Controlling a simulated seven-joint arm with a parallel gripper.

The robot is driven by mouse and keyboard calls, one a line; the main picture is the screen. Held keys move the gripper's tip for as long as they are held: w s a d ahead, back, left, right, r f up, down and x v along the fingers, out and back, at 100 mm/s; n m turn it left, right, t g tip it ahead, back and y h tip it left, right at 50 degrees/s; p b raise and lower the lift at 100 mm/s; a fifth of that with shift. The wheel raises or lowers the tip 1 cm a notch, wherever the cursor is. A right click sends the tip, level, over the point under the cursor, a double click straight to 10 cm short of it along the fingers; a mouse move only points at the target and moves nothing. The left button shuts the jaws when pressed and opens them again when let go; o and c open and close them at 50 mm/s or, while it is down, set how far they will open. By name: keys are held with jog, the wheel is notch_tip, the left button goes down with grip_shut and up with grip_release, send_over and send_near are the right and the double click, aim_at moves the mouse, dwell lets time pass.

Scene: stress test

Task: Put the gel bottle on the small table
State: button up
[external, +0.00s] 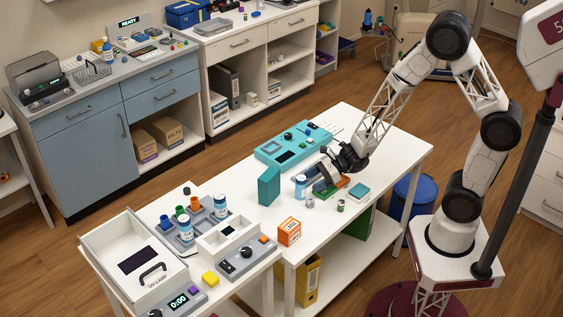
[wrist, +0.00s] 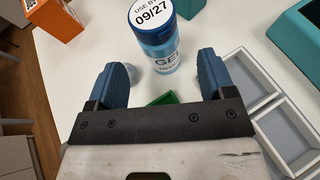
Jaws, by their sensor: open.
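The gel bottle (wrist: 160,48), with a blue cap, a white "USE BY 09/27" lid label and a "GEL" label, stands upright on the white table. It also shows in the external view (external: 300,188), just left of my gripper (external: 322,184). In the wrist view my gripper (wrist: 163,68) is open, with its blue fingers apart. The bottle appears in the gap ahead of the fingers, and nothing is gripped. A second white surface (external: 262,268) adjoins at the front left; I cannot tell which surface is the small table.
A teal block (external: 269,187) stands left of the bottle, and an orange box (external: 289,232) is nearer the front. A teal device (external: 290,146) lies behind. A white divided tray (wrist: 285,125) is right of the fingers. The front-left surface holds bottles and a large white box (external: 125,249).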

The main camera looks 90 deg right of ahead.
aim_at(300, 187)
jog(key=shift+w+a+f, duration=0.1)
jog(key=shift+w+f, duration=0.05)
jog(key=shift+w, duration=0.2)
jog(key=shift+w, duration=0.15)
jog(key=shift+x, duration=2.45)
jog(key=c, duration=1.1)
jog(key=shift+c, duration=0.2)
jog(key=shift+r, duration=4.95)
